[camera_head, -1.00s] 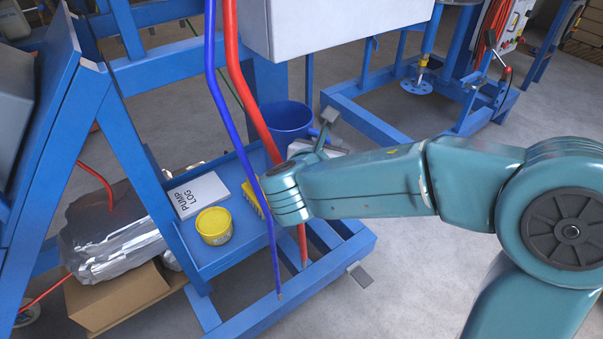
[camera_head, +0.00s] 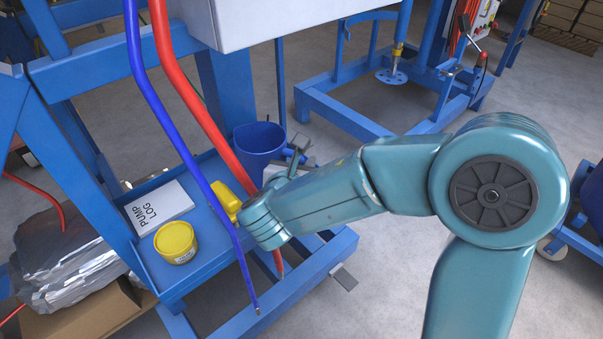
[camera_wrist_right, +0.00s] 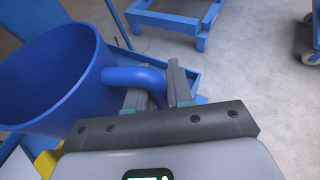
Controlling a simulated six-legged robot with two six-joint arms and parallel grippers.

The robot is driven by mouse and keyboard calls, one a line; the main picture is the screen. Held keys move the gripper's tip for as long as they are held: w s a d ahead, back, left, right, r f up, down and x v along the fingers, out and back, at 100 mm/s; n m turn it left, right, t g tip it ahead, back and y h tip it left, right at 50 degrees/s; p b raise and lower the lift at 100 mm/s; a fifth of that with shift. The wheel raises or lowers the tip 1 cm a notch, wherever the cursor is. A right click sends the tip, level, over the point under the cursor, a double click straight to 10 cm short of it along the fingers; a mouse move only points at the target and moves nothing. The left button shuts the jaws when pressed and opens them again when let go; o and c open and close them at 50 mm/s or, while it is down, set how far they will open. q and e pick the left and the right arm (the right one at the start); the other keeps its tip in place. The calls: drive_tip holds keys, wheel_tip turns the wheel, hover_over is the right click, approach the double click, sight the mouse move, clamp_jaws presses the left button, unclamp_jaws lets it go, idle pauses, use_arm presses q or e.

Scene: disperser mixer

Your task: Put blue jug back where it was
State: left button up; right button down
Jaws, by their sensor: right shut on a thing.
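The blue jug (camera_head: 258,146) is at the back right end of the blue shelf (camera_head: 160,262) in the head view, with its handle towards the right. My right gripper (camera_head: 298,158) is shut on the jug's handle. In the right wrist view the jug (camera_wrist_right: 60,75) fills the left side, and its handle (camera_wrist_right: 135,76) runs between the fingers of the gripper (camera_wrist_right: 160,92). The jug looks upright in the head view. Its base is hidden, so I cannot tell whether it rests on the shelf. My left gripper is not in view.
A yellow tub (camera_head: 175,243), a white pump log (camera_head: 158,208) and a yellow object (camera_head: 228,200) are on the shelf. A blue hose (camera_head: 185,150) and a red hose (camera_head: 205,115) hang in front of it. A white cabinet (camera_head: 270,18) is above. Grey floor lies to the right.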

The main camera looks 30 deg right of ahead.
drive_tip(key=shift+f, duration=0.8)
drive_tip(key=c, duration=1)
unclamp_jaws()
drive_tip(key=shift+d, duration=0.1)
